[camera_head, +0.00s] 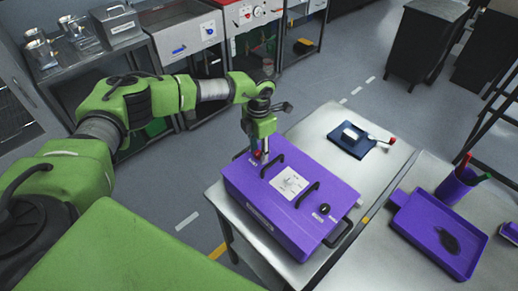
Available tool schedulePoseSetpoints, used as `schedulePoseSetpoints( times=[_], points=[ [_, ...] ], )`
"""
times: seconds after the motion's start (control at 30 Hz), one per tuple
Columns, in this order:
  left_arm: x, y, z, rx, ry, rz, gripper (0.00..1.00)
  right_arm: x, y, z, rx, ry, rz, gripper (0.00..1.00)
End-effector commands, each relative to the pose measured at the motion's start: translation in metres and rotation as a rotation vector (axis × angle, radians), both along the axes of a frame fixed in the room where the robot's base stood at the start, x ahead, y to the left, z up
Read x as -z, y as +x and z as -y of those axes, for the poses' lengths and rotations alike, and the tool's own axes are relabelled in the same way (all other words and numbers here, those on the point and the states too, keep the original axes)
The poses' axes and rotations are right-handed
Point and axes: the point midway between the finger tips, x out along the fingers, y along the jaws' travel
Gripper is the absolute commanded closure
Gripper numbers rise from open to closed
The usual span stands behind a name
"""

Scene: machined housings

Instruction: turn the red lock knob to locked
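A purple machined housing (262,205) lies on the metal table, with two black handles, a pale label plate and a black knob (324,209) on its top. The red lock knob (257,154) shows as a small red spot near the housing's far left corner. My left gripper (262,152) points down right at it, and its fingers partly hide the knob. The view is too small to tell whether the fingers grip the knob or only stand around it. The knob's setting cannot be read. My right gripper is not in view.
A purple tray (420,233) with a dark item and a purple cup (453,188) with pens stand right. The table (330,120) is bare at the back.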

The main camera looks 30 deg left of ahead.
Motion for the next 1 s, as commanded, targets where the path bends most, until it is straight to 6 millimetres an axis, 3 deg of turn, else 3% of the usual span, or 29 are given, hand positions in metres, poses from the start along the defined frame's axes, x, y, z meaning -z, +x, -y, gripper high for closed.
schedulePoseSetpoints(
  times=[0.03,0.17,0.57,1.0],
  points=[
    [0.0,0.0,0.0,0.0,0.0,0.0,0.66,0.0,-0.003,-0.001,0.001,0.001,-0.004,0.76],
    [0.0,0.0,0.0,0.0,-0.001,-0.001,0.99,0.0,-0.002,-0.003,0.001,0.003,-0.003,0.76],
    [0.001,0.0,0.001,0.039,-0.002,0.001,1.0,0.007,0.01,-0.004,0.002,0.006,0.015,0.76],
    [0.005,0.001,0.001,0.356,-0.002,0.004,1.0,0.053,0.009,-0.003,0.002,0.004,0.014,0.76]
  ],
)
